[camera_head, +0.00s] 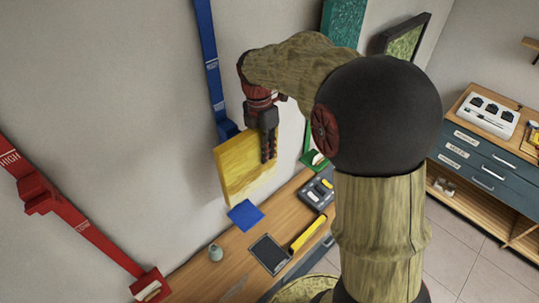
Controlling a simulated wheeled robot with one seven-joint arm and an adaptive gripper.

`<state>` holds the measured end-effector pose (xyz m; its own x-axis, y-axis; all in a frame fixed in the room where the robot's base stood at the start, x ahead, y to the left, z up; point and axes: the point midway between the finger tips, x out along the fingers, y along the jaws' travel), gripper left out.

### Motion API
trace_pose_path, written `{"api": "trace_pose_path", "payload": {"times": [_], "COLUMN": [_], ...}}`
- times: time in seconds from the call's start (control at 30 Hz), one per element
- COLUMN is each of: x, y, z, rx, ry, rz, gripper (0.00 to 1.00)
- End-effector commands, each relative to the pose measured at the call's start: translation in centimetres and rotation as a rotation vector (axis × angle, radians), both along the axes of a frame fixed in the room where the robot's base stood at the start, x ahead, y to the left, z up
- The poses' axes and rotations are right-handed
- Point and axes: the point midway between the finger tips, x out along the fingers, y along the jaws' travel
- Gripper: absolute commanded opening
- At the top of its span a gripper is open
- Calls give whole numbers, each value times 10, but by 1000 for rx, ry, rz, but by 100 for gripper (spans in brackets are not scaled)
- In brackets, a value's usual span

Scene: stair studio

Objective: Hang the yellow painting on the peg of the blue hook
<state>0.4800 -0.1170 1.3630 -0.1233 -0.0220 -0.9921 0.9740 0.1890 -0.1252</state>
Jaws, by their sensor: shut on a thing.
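The yellow painting (236,178) is a flat square panel near the wall. My gripper (268,150) is shut on it at its upper right, with dark fingers over its front. The blue rail (209,62) runs down the wall, and the blue hook (227,130) shows just above the painting's top left edge. The peg is not clearly visible, and the painting covers the rail below the hook. I cannot tell whether the painting touches the hook.
A wooden bench (216,270) along the wall holds a blue square (245,215), a dark tablet-like item (269,254), a yellow tool (308,233) and a small vase (215,253). A red rail (90,235) is at left; a green piece (314,160) is right of the painting.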

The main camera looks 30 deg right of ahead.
Motion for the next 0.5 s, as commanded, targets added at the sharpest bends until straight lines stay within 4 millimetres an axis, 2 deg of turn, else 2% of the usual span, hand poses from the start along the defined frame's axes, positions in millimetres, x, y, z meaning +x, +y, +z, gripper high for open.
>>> {"api": "trace_pose_path", "payload": {"times": [0.5], "x": [28], "y": [6], "z": [-2], "rx": [0], "ry": [-1], "rz": [1], "gripper": [0]}}
